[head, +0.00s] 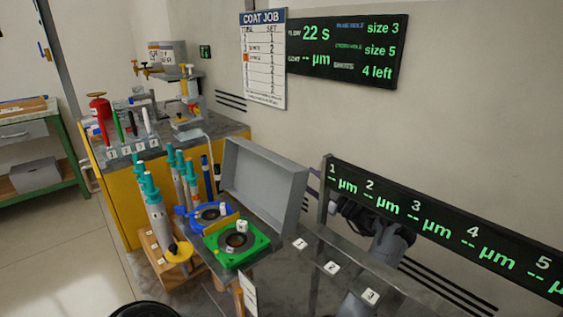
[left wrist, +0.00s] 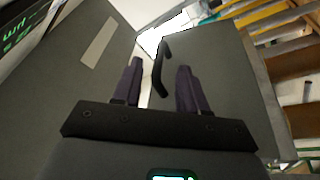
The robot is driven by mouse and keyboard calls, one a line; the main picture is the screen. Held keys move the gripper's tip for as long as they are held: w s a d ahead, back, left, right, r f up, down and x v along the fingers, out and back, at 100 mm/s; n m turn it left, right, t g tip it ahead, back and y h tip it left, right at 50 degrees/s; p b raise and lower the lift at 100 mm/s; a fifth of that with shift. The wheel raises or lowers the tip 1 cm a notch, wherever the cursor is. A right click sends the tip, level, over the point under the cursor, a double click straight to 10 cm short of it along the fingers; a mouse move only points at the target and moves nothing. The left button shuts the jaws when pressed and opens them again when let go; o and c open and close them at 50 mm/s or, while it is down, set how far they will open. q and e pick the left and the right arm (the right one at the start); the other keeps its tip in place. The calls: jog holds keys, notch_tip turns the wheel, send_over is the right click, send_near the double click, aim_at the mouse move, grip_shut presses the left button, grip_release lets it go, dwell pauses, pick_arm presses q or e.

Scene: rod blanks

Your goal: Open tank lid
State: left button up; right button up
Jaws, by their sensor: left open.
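The grey tank lid (head: 262,190) stands raised and steeply tilted behind the blue and green fixtures in the head view, its rimmed inner face showing. In the left wrist view its flat grey outer face (left wrist: 215,60) fills the middle right, with a black bar handle (left wrist: 159,68) on it. My left gripper (left wrist: 160,70) is open, its two dark purple fingers on either side of the handle; I cannot tell if they touch it. In the head view the gripper (head: 314,181) is mostly hidden behind the lid and display frame. My right gripper is not in view.
A green fixture (head: 236,244) and a blue fixture (head: 211,216) sit before the lid. Teal-capped tubes (head: 155,205) stand at left. A long display board (head: 440,232) stands right of the lid. Numbered tags (head: 332,268) mark the dark bench at right.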

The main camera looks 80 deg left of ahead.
aim_at(265, 180)
pick_arm(q)
jog(key=shift+n+g+h, duration=0.4)
jog(key=shift+g+h, duration=0.3)
jog(key=shift+g, duration=0.1)
jog(key=b+x, duration=0.1)
jog(key=x, duration=0.2)
jog(key=b+x, duration=0.1)
jog(key=x, duration=0.1)
jog(key=d+r+b+x, duration=0.1)
jog(key=x, duration=0.2)
jog(key=shift+s+a+r, duration=0.2)
jog(key=shift+s+a, duration=0.05)
jog(key=shift+s, duration=0.25)
jog(key=shift+b+x, duration=0.3)
jog(key=shift+x, duration=0.65)
jog(key=shift+r, duration=0.1)
grip_shut()
